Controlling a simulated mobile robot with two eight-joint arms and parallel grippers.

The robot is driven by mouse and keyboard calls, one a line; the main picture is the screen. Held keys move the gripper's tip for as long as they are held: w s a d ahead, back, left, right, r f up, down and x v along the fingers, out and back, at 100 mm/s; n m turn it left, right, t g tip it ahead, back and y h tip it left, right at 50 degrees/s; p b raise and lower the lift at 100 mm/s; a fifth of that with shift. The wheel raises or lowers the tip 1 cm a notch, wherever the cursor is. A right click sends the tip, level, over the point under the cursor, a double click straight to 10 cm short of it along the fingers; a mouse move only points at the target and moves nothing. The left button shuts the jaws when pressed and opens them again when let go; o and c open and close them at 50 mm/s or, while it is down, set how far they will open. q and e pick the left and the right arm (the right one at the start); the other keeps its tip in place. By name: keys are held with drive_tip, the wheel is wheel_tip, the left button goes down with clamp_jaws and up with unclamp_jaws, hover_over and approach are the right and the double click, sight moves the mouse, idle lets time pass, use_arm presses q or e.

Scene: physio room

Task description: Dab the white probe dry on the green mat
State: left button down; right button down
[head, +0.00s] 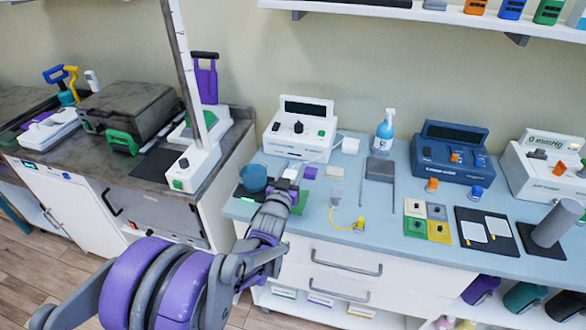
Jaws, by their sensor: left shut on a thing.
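My left gripper (285,184) is over the left part of the blue-grey counter, shut on what looks like the white probe (291,172). Only a small pale part of the probe shows, and the gripper hides the rest. The green mat (300,203) lies on the counter by the gripper, mostly covered by my wrist and gripper. I cannot tell whether the probe touches the mat. My right gripper is not in view.
A white console (300,127) stands behind the gripper, and a teal round object (253,178) is close on its left. A purple block (310,172), a grey cup (337,198) and a yellow-tipped cable (359,224) lie to the right. A blue console (449,152) stands farther right.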

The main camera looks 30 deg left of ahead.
use_arm(q)
drive_tip(key=shift+f+b, duration=0.55)
drive_tip(key=shift+f, duration=0.05)
idle(1.8)
wheel_tip(320, 180, up, 7)
drive_tip(key=p, duration=0.4)
drive_tip(key=shift+p, duration=0.35)
drive_tip(key=shift+s, duration=0.1)
idle(0.6)
